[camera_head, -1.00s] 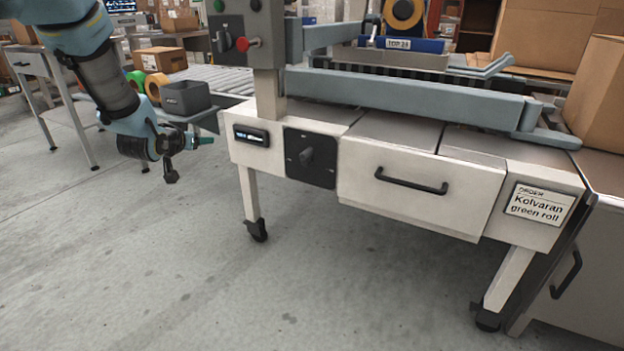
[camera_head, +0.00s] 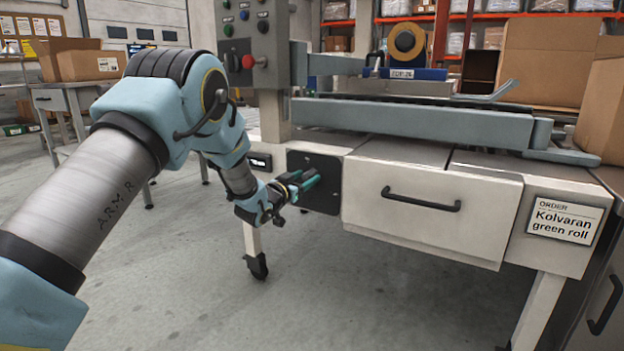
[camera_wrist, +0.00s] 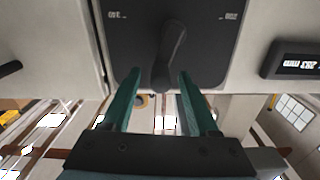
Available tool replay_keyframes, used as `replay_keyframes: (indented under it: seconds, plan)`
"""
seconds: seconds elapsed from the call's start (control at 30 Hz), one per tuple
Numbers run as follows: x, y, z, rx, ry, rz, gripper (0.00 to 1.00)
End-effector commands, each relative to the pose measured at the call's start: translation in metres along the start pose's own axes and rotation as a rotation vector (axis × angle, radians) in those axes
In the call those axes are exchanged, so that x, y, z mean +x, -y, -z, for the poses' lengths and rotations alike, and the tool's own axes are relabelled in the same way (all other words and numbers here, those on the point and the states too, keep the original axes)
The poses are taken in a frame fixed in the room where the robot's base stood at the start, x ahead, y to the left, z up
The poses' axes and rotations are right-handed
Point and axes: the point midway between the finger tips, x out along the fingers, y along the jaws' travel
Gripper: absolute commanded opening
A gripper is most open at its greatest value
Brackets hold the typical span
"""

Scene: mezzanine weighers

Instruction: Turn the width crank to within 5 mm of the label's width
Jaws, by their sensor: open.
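The width crank (camera_wrist: 172,50) is a dark knob with a lever handle on a black plate (camera_head: 325,195) with small angle-like marks, on the front of the pale machine. In the head view my gripper (camera_head: 311,179) reaches the plate and hides the crank. In the wrist view its two green fingers (camera_wrist: 158,73) are open, with the crank handle's end between or just beyond their tips; contact cannot be told. A small width display (camera_head: 260,162) sits left of the plate; in the wrist view it appears upside down (camera_wrist: 298,63), ends in "mm", and its digits are hard to read.
A drawer (camera_head: 430,205) with a black handle is right of the plate. An order sign (camera_head: 565,222) reads "Kolvaran green roll". A control box (camera_head: 255,30) with buttons stands above my wrist. Floor before the machine is clear.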

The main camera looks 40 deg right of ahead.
Motion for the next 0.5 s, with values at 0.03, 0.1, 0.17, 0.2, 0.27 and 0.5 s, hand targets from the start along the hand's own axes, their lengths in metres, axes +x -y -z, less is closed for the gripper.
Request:
replay_keyframes:
  seconds: [0.03,0.1,0.17,0.2,0.27,0.5]
  plan:
    - [0.009,-0.001,-0.003,0.001,-0.001,-0.001,0.60]
    - [0.019,-0.001,-0.002,0.001,-0.001,-0.001,0.60]
    - [0.026,0.000,-0.002,0.001,0.000,0.000,0.60]
    - [0.030,0.000,-0.002,0.001,0.000,0.000,0.60]
    - [0.034,0.000,-0.001,0.000,0.000,0.000,0.60]
    - [0.039,0.000,0.000,-0.001,0.002,0.001,0.60]
